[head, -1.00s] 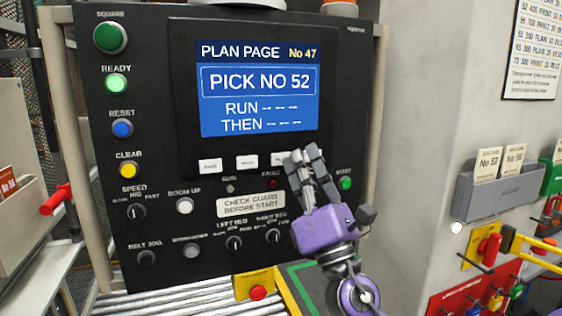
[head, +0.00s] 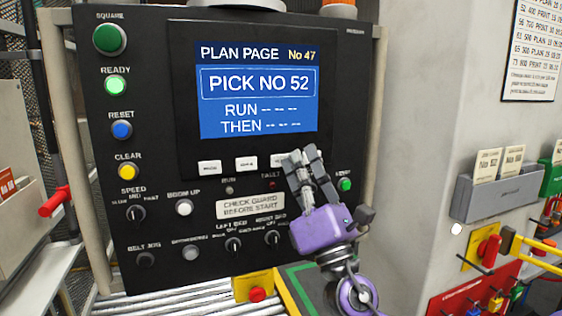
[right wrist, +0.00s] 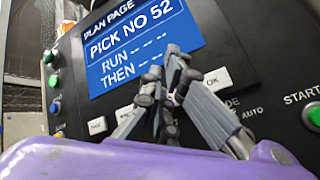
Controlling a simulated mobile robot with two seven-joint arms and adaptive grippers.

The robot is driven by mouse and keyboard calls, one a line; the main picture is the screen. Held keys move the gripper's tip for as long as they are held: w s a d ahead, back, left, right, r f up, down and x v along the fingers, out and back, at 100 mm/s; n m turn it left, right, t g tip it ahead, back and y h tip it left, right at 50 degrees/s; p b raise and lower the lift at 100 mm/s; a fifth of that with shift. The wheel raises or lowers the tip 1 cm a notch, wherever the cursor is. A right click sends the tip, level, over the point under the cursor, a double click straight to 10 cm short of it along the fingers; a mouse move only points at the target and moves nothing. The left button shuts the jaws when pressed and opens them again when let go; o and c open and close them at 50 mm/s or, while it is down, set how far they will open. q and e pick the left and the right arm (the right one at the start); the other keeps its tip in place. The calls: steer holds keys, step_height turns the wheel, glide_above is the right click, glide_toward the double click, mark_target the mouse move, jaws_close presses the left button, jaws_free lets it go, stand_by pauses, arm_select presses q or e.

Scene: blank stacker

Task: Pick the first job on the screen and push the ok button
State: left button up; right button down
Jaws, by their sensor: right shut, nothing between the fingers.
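The screen (head: 258,140) on the black panel reads PLAN PAGE No 47, with PICK NO 52 in an outlined box and dashes after RUN and THEN. It also shows in the right wrist view (right wrist: 110,80). The white OK button (right wrist: 217,78) shows in the right wrist view, just right of my fingertips; in the head view my right gripper hides it. My right gripper (head: 303,154) is shut and empty, its fingertips in front of the button row below the screen. I cannot tell whether they touch anything. My left gripper is not in view.
More white buttons, such as PAGE (head: 209,167), sit left of my gripper. The green START button (head: 344,184) is close on its right. Knobs and lamps fill the panel. A roller conveyor (head: 190,300) runs below. A grey card holder (head: 498,193) hangs on the right wall.

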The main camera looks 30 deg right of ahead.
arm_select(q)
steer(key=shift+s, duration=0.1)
arm_select(e)
steer(key=shift+w, duration=0.15)
stand_by(0.3)
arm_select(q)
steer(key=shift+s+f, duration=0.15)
arm_select(e)
steer(key=shift+w+d, duration=0.1)
steer(key=shift+w, duration=0.2)
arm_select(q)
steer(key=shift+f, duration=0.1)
arm_select(e)
steer(key=shift+w+d, duration=0.1)
steer(key=shift+w, duration=0.25)
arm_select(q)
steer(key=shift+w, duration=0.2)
arm_select(e)
steer(key=shift+s, duration=0.1)
stand_by(0.4)
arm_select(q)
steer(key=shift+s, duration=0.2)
arm_select(e)
steer(key=shift+s+a, duration=0.2)
steer(key=shift+s, duration=0.5)
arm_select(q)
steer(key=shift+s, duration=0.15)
